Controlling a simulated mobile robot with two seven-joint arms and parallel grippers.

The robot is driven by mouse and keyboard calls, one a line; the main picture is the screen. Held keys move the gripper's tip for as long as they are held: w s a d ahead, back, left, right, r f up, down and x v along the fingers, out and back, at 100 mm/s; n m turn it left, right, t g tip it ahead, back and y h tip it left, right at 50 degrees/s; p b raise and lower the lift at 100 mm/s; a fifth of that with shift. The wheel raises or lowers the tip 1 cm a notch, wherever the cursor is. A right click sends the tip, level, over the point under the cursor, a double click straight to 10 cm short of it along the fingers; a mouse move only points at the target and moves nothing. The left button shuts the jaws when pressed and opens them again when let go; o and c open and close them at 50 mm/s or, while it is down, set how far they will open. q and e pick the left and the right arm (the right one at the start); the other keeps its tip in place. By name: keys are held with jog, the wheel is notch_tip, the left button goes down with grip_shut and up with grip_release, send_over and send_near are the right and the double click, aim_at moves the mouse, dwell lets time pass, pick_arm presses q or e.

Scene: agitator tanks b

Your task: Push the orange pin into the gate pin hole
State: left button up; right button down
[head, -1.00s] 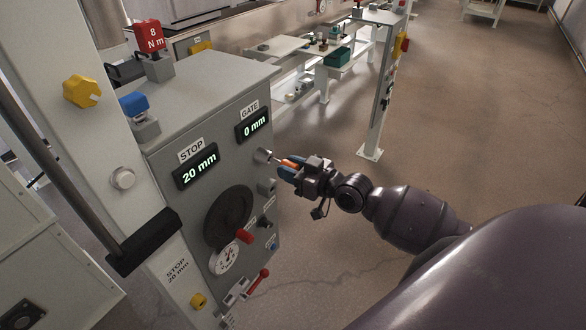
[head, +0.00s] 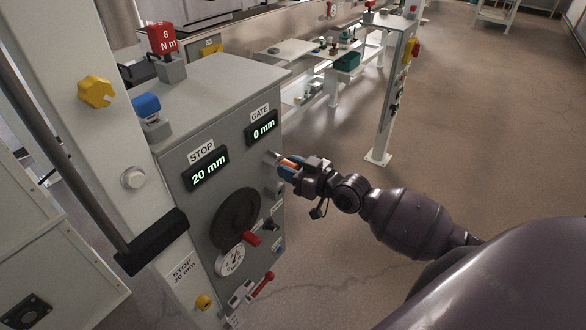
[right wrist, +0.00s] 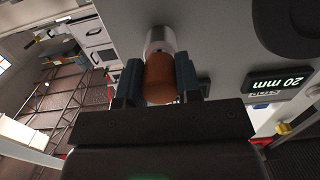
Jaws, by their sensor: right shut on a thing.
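The orange pin (head: 290,162) is between the blue-tipped fingers of my right gripper (head: 288,168), which is shut on it. The pin points left at a silver round collar (head: 271,158) on the side of the grey machine box, below the GATE display (head: 262,126) reading 0 mm. In the right wrist view, the orange pin (right wrist: 160,80) sits between the two fingers, its far end lined up with the metal collar (right wrist: 160,41) and appearing to meet it. The hole itself is hidden, so I cannot tell how deep the pin is. My left gripper is not in view.
The grey box (head: 215,90) also carries a STOP display (head: 208,170) reading 20 mm, a dark round disc (head: 236,218), a red knob (head: 252,238) and a red-handled lever (head: 263,284). A white post (head: 392,95) stands behind my right arm. The floor to the right is open.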

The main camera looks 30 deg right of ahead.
jog(key=shift+w+a, duration=0.2)
jog(key=shift+w, duration=0.2)
jog(key=c, duration=0.7)
grip_release()
jog(key=shift+c, duration=0.2)
jog(key=v, duration=1)
jog(key=shift+s, duration=0.35)
jog(key=shift+d, duration=0.1)
jog(key=s+a+f+m+g+h, duration=0.1)
jog(key=s+a+f+g+h, duration=0.1)
jog(key=s+f, duration=0.5)
jog(key=s+a+f+m+g+h, duration=0.2)
jog(key=s+a+f+h, duration=0.2)
jog(key=s+f, duration=0.3)
notch_tip(320, 180, down, 6)
jog(key=shift+s+a+r+h, duration=0.15)
jog(key=shift+s+a+h, duration=0.05)
jog(key=shift+a+h, duration=0.25)
